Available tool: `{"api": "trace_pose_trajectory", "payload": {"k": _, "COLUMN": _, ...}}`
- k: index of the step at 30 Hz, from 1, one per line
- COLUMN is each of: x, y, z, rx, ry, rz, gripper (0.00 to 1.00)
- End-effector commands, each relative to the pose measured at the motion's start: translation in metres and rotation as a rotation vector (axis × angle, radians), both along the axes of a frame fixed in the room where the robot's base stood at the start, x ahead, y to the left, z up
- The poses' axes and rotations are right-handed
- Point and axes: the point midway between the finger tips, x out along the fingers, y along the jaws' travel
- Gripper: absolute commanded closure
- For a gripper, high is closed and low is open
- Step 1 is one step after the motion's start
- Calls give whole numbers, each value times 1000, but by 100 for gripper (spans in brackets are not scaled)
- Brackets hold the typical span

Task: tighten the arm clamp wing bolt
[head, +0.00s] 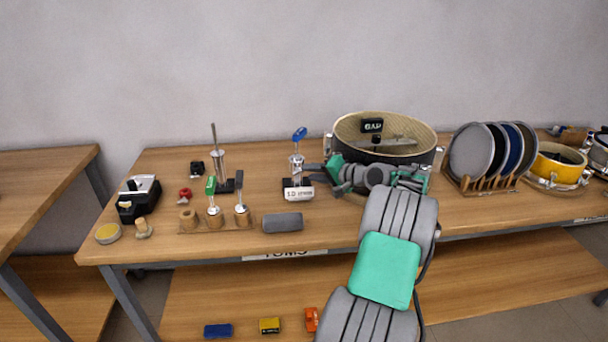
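A metal clamp post (296,168) stands upright on a dark base near the middle of the table, with a blue wing-shaped head (299,134) on top. A white label sits at the front of its base. I cannot tell for certain that this blue piece is the arm clamp wing bolt. My gripper (313,176) reaches in from the right, its dark fingers pointing left beside the post, below the blue head. Contact with the post and the finger gap are too small to judge. My green and grey wrist hides part of the drum behind.
A large open drum (431,140) stands behind my arm. A wooden holder (190,227) with upright tools, a grey roll (283,222) and a black box (139,203) are on the left. A rack of discs (469,155) and a yellow drum (558,171) stand right.

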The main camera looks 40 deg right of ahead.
Motion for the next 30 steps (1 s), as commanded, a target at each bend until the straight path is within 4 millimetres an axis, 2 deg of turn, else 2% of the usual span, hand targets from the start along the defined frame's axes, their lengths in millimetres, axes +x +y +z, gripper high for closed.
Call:
{"api": "trace_pose_trajectory", "payload": {"k": 3, "x": 22, "y": 4, "z": -8, "rx": -1, "ry": 0, "rz": 4, "gripper": 71}}
{"api": "trace_pose_trajectory", "payload": {"k": 6, "x": 33, "y": 5, "z": -12, "rx": -2, "ry": 1, "rz": 2, "gripper": 71}}
{"api": "trace_pose_trajectory", "payload": {"k": 15, "x": 37, "y": 5, "z": -13, "rx": -3, "ry": 1, "rz": 0, "gripper": 71}}
{"api": "trace_pose_trajectory", "payload": {"k": 26, "x": 37, "y": 5, "z": -13, "rx": -3, "ry": 1, "rz": 0, "gripper": 100}}
{"api": "trace_pose_trajectory", "payload": {"k": 30, "x": 37, "y": 5, "z": -13, "rx": -3, "ry": 2, "rz": 1, "gripper": 100}}
